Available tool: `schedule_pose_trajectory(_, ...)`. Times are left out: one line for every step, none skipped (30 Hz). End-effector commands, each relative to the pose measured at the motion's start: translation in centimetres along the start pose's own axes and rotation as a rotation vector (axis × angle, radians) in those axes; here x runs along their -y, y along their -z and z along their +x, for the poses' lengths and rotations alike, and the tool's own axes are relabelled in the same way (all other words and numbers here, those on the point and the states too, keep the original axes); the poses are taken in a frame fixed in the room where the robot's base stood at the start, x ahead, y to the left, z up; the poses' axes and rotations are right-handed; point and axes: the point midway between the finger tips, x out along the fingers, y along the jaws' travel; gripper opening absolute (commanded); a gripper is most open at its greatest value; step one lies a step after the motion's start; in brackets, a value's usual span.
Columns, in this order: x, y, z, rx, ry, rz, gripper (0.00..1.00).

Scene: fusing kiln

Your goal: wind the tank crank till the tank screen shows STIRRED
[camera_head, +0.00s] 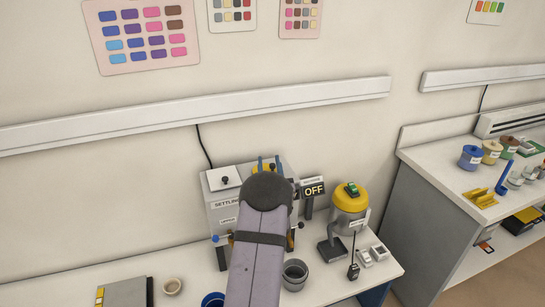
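The tank (214,218) is a grey box on the bench against the wall. A small screen (227,204) on its front reads what looks like SETTLING, partly cut off by my arm. A small handle with a blue knob (215,238) sticks out low at the tank's front left; I cannot tell for sure whether it is the crank. My purple-grey arm rises from the bottom edge and covers the tank's middle and right part. My gripper is hidden behind the arm, so its hold and its distance from the crank do not show.
A dark sign reading OFF (314,191) stands right of the tank, beside a yellow-topped machine (349,199) with a green switch. A grey cup (294,275), a blue-rimmed pot (213,300) and a tape roll (172,285) stand near my arm. Another bench (440,168) is at right.

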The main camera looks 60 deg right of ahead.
Motion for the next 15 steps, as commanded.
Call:
schedule_pose_trajectory(0.0, -0.9, -0.8, 0.039, -0.031, 0.008, 0.36)
schedule_pose_trajectory(-0.1, -1.5, -1.2, 0.056, -0.049, 0.011, 0.36)
schedule_pose_trajectory(-0.3, -2.1, -1.7, 0.076, -0.069, 0.014, 0.36)
schedule_pose_trajectory(-0.4, -2.5, -2.0, 0.088, -0.081, 0.017, 0.36)
schedule_pose_trajectory(-0.5, -2.8, -2.2, 0.098, -0.091, 0.019, 0.36)
schedule_pose_trajectory(-0.5, -3.2, -2.5, 0.108, -0.101, 0.021, 0.36)
schedule_pose_trajectory(-0.6, -3.3, -2.6, 0.113, -0.106, 0.022, 0.36)
schedule_pose_trajectory(-0.6, -3.5, -2.7, 0.117, -0.109, 0.023, 0.36)
schedule_pose_trajectory(-0.6, -3.5, -2.8, 0.119, -0.111, 0.023, 0.36)
schedule_pose_trajectory(-0.6, -3.6, -2.8, 0.12, -0.112, 0.023, 0.36)
schedule_pose_trajectory(-0.6, -3.6, -2.8, 0.12, -0.113, 0.023, 0.36)
schedule_pose_trajectory(-0.7, -3.6, -2.7, 0.12, -0.113, 0.023, 0.36)
schedule_pose_trajectory(-0.7, -3.6, -2.7, 0.12, -0.112, 0.023, 0.36)
schedule_pose_trajectory(-0.7, -3.6, -2.6, 0.12, -0.112, 0.023, 0.36)
schedule_pose_trajectory(-0.7, -3.6, -2.4, 0.12, -0.112, 0.024, 0.36)
